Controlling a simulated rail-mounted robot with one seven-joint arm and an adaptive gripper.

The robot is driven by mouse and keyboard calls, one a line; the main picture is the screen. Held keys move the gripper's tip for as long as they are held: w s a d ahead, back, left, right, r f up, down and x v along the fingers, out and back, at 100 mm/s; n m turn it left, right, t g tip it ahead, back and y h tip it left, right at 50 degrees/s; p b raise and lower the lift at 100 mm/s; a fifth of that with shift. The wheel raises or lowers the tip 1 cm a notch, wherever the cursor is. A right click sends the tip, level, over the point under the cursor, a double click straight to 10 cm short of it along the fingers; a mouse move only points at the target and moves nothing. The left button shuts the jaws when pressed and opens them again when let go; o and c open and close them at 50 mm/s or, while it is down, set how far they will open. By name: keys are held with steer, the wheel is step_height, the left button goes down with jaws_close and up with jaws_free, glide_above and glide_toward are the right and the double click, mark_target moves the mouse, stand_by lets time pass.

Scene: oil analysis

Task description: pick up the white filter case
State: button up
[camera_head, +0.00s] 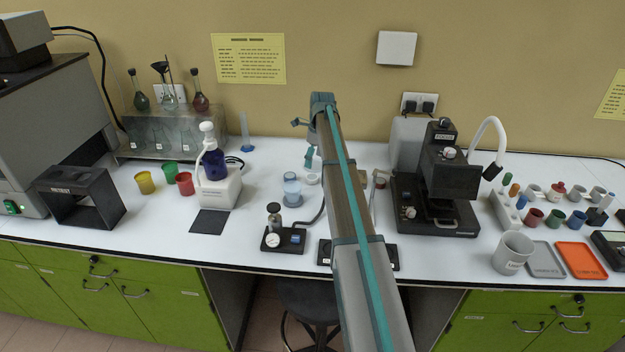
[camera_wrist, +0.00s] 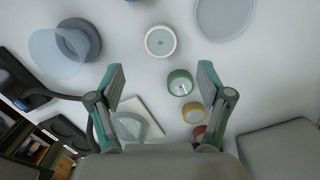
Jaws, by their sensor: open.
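The white filter case (camera_wrist: 161,41) is a small round white piece with a grey centre, lying on the white bench in the wrist view. In the head view a small white round piece (camera_head: 313,179) just left of my arm looks like it. My gripper (camera_wrist: 160,80) is open and empty, its two teal-and-grey fingers apart. In the wrist view the case shows beyond the fingertips, roughly centred between them and apart from both. My arm hides part of the bench in the head view.
In the wrist view, a blue-grey round base (camera_wrist: 84,38) with a translucent cylinder stands left of the case, and a pale round dish (camera_wrist: 222,14) lies upper right. Green (camera_wrist: 180,82) and yellow (camera_wrist: 194,112) round pieces lie nearby. The microscope (camera_head: 436,190) stands right of my arm.

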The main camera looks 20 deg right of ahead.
mark_target(312, 176)
steer(key=shift+w+a+f+p, duration=0.15)
steer(key=shift+f+p, duration=0.35)
steer(key=shift+f, duration=0.85)
steer(key=shift+w+f+p, duration=0.1)
steer(key=shift+f+p, duration=0.45)
steer(key=shift+f, duration=0.8)
steer(key=shift+w+a+f+p, duration=0.15)
steer(key=shift+f+p, duration=0.35)
steer(key=shift+f, duration=0.85)
steer(key=c, duration=1)
steer(key=shift+r, duration=0.15)
